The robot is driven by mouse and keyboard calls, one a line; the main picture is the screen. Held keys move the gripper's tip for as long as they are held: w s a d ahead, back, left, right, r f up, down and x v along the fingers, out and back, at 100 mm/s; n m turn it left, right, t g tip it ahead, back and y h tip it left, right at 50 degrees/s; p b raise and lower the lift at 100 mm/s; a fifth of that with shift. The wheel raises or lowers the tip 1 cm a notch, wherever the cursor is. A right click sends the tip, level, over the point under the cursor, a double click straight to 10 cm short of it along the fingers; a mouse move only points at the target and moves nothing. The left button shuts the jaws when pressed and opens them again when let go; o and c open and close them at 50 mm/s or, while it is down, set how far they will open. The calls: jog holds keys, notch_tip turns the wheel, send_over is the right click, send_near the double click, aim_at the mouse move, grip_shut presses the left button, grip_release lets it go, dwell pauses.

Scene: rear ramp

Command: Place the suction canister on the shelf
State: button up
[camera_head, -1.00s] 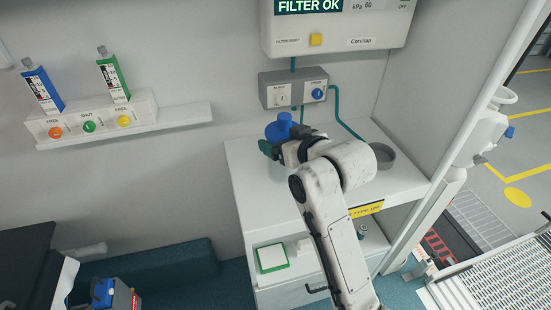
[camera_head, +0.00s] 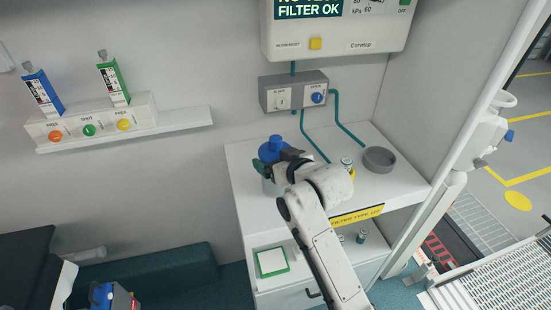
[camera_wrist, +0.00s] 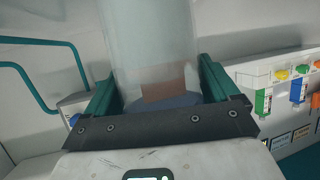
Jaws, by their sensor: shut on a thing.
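The suction canister is a clear cylinder with a blue lid (camera_head: 272,150). It is over the left part of the white counter top (camera_head: 240,158), in front of the wall; I cannot tell whether its base touches the surface. My gripper (camera_head: 277,162) is shut around the canister, its green fingers on either side. In the wrist view the clear canister body (camera_wrist: 150,45) stands between the green fingers (camera_wrist: 158,92), with a brownish patch and a blue part near the palm. My forearm hides part of the counter and the open lower shelf (camera_head: 345,248).
Another can (camera_head: 361,237) is on the lower level. A valve box (camera_head: 294,91) with teal hoses is on the wall behind. A wall ledge (camera_head: 180,123) at left holds a rack.

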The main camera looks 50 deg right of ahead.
jog(key=o, duration=1.3)
jog(key=shift+r, duration=0.15)
jog(key=v, duration=1.2)
jog(key=s+a+f+n+g+y, duration=0.1)
jog(key=s+a+f+g+y, duration=0.1)
jog(key=s+a+f+g, duration=0.3)
jog(key=s+a+f+n+g+y, duration=0.2)
jog(key=s+a+f+g, duration=0.4)
jog(key=s+f, duration=0.6)
notch_tip(320, 180, down, 7)
jog(key=shift+a+r+n+g, duration=0.2)
jog(key=shift+a+n+g, duration=0.1)
jog(key=shift+a+g, duration=0.1)
